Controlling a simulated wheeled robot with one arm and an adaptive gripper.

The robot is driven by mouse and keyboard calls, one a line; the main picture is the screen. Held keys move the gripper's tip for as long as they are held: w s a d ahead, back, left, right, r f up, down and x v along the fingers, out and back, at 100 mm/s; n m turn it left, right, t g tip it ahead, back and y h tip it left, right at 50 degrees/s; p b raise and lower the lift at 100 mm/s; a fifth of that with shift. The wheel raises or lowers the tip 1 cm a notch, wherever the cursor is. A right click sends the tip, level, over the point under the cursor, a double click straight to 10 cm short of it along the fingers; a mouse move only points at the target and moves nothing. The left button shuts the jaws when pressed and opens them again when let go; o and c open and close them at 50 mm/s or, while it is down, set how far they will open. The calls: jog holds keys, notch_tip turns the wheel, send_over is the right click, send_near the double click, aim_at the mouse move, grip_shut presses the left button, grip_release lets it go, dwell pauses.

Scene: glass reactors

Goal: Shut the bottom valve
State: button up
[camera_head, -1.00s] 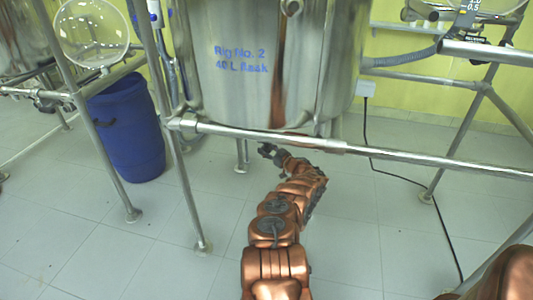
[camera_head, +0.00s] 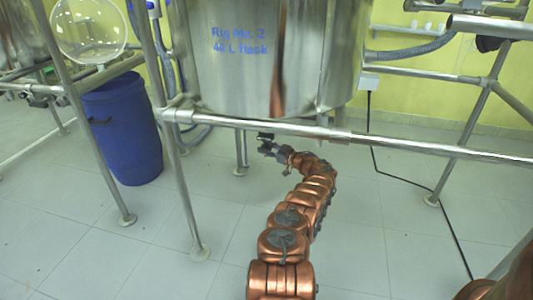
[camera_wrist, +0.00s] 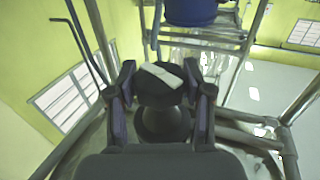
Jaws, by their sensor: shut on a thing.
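The bottom valve shows in the wrist view as a dark round handle (camera_wrist: 152,92) with a white mark on its top. My gripper (camera_wrist: 159,78) has one dark finger on each side of this handle and is shut on it. In the head view, my gripper (camera_head: 268,149) is just below the front steel bar, under the steel vessel (camera_head: 270,80) marked "Rig No. 2". A small dark part of the valve (camera_head: 266,135) shows above the fingers there. The bar and the gripper hide most of the valve, and I cannot tell how far it is turned.
The front steel bar (camera_head: 370,142) runs across just above my arm. Frame legs (camera_head: 180,180) stand at the left and a leg (camera_head: 465,130) at the right. A blue drum (camera_head: 125,130) stands at the left. A black cable (camera_head: 420,193) lies on the floor.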

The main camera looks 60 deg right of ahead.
jog(key=y+b, duration=0.1)
jog(key=b, duration=0.2)
jog(key=shift+d+f+n, duration=0.1)
jog(key=shift+n, duration=0.2)
jog(key=shift+b, duration=0.35)
jog(key=o, duration=0.9)
jog(key=shift+o, duration=0.2)
jog(key=shift+r, duration=0.2)
jog(key=p, duration=0.3)
jog(key=shift+r, duration=0.2)
jog(key=shift+h+p, duration=0.3)
jog(key=shift+p, duration=0.05)
jog(key=m+h+p, duration=0.1)
jog(key=p, duration=0.2)
jog(key=shift+f, duration=0.1)
jog(key=m+h+p, duration=0.1)
jog(key=p, duration=0.3)
jog(key=shift+h, duration=0.4)
